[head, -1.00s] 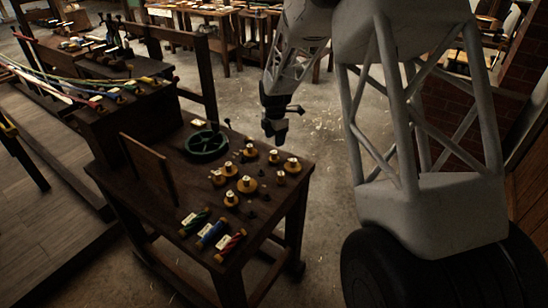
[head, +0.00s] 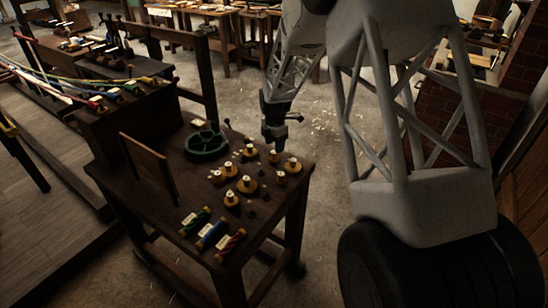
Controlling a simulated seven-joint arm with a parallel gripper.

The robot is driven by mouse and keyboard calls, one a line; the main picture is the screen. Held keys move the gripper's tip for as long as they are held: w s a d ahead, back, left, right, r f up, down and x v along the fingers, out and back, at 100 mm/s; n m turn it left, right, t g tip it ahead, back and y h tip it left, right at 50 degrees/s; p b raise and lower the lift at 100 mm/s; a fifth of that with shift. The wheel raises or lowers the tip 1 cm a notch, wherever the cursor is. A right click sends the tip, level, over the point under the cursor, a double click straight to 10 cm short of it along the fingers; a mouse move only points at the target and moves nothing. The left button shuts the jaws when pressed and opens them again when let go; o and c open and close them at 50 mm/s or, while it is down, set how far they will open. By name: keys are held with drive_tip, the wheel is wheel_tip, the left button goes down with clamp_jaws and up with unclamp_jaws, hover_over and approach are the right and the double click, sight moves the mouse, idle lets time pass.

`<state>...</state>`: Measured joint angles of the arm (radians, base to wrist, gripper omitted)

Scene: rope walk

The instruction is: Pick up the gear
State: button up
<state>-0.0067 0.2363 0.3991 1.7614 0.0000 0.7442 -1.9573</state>
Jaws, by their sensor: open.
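Several yellow-brown gears with pale tops stand on the dark wooden table (head: 170,180), one larger gear (head: 247,184) among them. A small gear (head: 273,156) is right below my gripper (head: 274,145), and another gear (head: 292,165) stands to its right at the table's edge. Which gear the task means cannot be told. My gripper is open and points down over the back right of the table. Its fingertips are small and dark here, and whether they touch the small gear cannot be told.
A dark green handwheel (head: 206,145) lies behind the gears. An upright wooden board (head: 147,168) stands on the left. Several coloured spools (head: 212,234) lie along the front. A raised bench with ropes (head: 125,93) adjoins at the left. Concrete floor (head: 325,200) is free at the right.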

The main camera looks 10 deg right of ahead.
sight(274, 156)
drive_tip(key=shift+a+f, duration=0.1)
drive_tip(key=shift+f, duration=2.35)
drive_tip(key=c, duration=0.9)
